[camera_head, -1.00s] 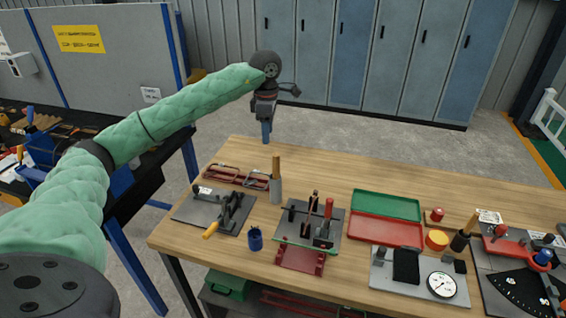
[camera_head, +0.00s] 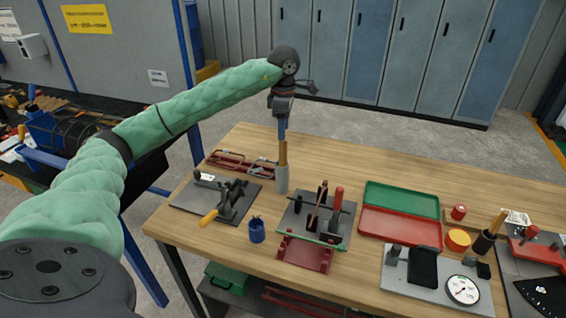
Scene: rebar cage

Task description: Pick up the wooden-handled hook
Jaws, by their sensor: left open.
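A wooden handle (camera_head: 283,153) stands upright in a grey cylindrical holder (camera_head: 282,180) near the table's back left. Any hook end is hidden inside the holder. My left gripper (camera_head: 282,132) points down with its blue fingers at the top of the handle in the picture. The gripper is open. I cannot tell whether the fingers are around the handle, above it or behind it. My right gripper is not in view.
A grey plate with a yellow-handled tool (camera_head: 209,217) and a blue cup (camera_head: 257,232) lie left and in front. Red rods (camera_head: 240,163) lie behind. A rack of tools (camera_head: 317,215), trays (camera_head: 400,226) and a dial gauge (camera_head: 462,289) fill the right.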

